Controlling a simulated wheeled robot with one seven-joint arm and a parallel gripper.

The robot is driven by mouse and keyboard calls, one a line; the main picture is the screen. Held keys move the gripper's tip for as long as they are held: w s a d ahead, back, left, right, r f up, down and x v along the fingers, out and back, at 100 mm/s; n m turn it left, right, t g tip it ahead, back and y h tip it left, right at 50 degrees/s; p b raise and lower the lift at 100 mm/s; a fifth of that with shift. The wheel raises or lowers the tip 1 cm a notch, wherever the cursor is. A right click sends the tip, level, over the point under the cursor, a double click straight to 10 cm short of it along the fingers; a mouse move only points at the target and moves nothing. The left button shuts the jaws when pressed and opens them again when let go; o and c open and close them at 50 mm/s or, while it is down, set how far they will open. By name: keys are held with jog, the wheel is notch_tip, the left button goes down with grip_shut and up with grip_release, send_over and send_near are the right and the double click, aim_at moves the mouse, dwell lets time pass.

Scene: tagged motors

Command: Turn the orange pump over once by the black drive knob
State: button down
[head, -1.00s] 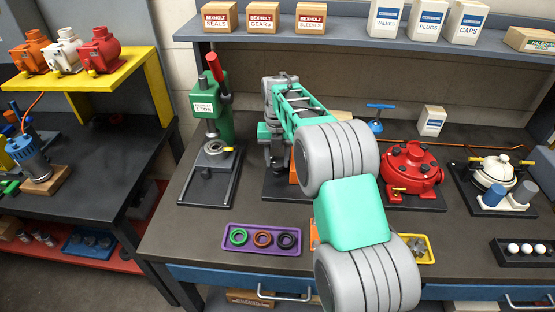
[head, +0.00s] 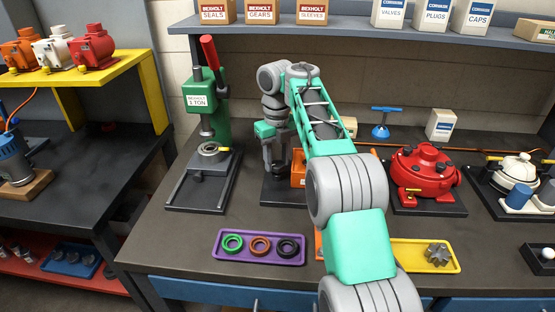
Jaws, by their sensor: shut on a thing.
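The orange pump (head: 298,168) sits on a dark base plate (head: 270,193) in the middle of the bench. My arm hides most of it, so only a strip of its orange body shows. The black drive knob (head: 279,169) is at its left side. My gripper (head: 277,160) points down over the knob, with a finger on either side. It is shut on the knob, partly in shadow.
A green press (head: 211,95) stands left of the gripper, a red pump (head: 425,175) right of my arm. A purple tray (head: 258,258) with rings and a yellow tray (head: 408,258) with a gear lie in front. A shelf (head: 365,32) with boxes hangs above.

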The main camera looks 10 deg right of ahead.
aim_at(277, 164)
jog(key=n+p, duration=0.3)
jog(key=n, duration=0.2)
jog(key=shift+r+n, duration=0.15)
jog(key=shift+n, duration=0.15)
jog(key=shift+n+p, duration=1.35)
jog(key=shift+n, duration=0.95)
jog(key=c, duration=0.8)
grip_release()
jog(key=shift+c, duration=0.2)
notch_tip(277, 164, up, 8)
jog(key=p, duration=0.7)
jog(key=shift+s, duration=0.1)
jog(key=shift+f, duration=0.25)
